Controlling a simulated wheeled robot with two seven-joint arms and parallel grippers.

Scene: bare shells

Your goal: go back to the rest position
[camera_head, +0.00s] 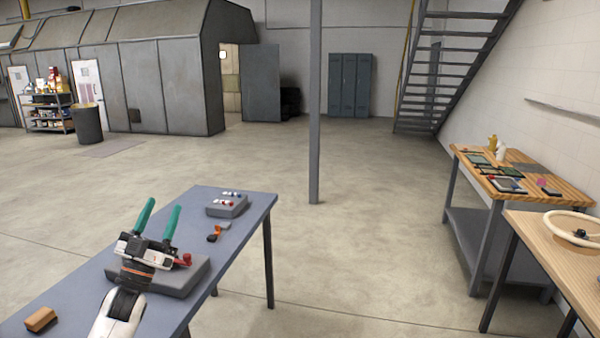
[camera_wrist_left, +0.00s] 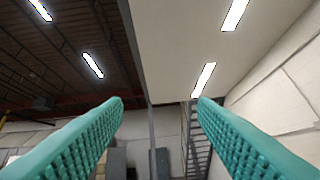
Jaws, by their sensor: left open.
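My left gripper (camera_head: 158,218) is in the head view, above the blue-grey table (camera_head: 245,215) at lower left. Its two green fingers stand apart and point up and away, with nothing between them. In the left wrist view the open fingers (camera_wrist_left: 160,125) frame the ceiling, a wall and the stairs. My right gripper is not in either view.
On the table are a grey block with a red part (camera_head: 185,275), a smaller grey block (camera_head: 227,206), an orange item (camera_head: 214,236) and a brown block (camera_head: 41,320). A post (camera_head: 315,120) stands beyond. Wooden-topped tables (camera_head: 555,235) stand at right. The middle floor is clear.

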